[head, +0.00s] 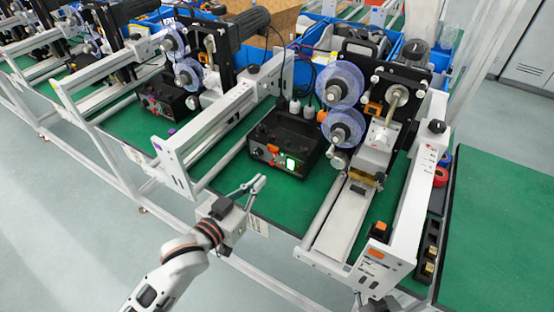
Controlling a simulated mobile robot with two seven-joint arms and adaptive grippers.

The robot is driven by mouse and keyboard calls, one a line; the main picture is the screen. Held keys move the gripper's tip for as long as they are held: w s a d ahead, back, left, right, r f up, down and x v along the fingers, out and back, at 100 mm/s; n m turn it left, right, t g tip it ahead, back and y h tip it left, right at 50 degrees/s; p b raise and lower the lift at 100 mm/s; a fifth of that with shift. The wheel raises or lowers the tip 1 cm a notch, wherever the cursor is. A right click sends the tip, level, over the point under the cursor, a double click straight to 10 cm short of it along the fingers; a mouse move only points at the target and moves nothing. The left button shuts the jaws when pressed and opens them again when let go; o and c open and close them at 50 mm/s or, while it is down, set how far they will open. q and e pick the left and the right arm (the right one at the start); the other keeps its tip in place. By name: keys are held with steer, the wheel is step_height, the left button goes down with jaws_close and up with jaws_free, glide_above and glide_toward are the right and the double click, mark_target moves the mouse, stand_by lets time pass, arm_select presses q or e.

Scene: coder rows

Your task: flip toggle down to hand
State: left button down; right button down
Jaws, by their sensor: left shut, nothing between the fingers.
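A black control box (268,141) stands on the green bench top in the middle of the head view. Its front panel has a green-lit switch (291,164), an orange part (273,148) and small knobs. I cannot tell which small part is the toggle, or its position; the labels are too small to read. My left gripper (261,183) is shut and empty, in front of and below the box's front panel, with its tips apart from the panel in the picture. Part of my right gripper (376,304) shows at the bottom edge; its fingers are unclear.
The coder's white frame (395,235) with an orange button stands right of the box, beside blue film reels (340,84). A white side rail (215,125) stands left of the box. More coders continue at upper left. The green table (500,230) at right is clear.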

mark_target(283, 157)
arm_select(q)
steer(key=x, duration=0.9)
steer(key=shift+w+d, duration=0.25)
steer(key=shift+w, duration=0.15)
steer(key=shift+f, duration=0.1)
